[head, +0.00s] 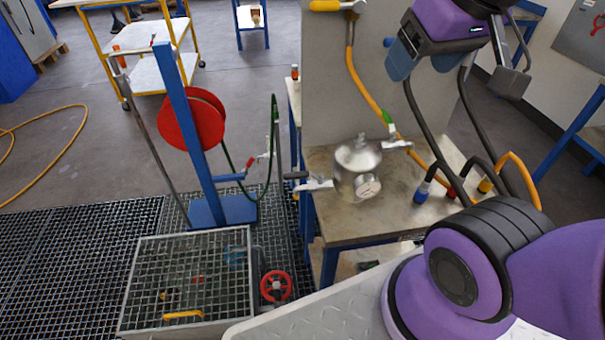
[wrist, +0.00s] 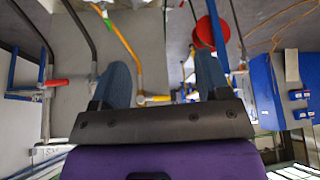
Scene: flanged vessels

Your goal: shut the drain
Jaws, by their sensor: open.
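A red handwheel (head: 275,286) sits low beside the grated sump. I cannot tell which of these is the drain. My gripper (head: 455,80) is above and right of the vessel, apart from all of them. In the wrist view my gripper (wrist: 163,82) is open and empty.
The worktable (head: 435,190) carries capped dark hoses on the right; a grey panel (head: 325,75) stands behind. A blue post with a red hose reel (head: 193,120) stands left. The grated sump (head: 190,270) lies in front of it. Open floor is at far left.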

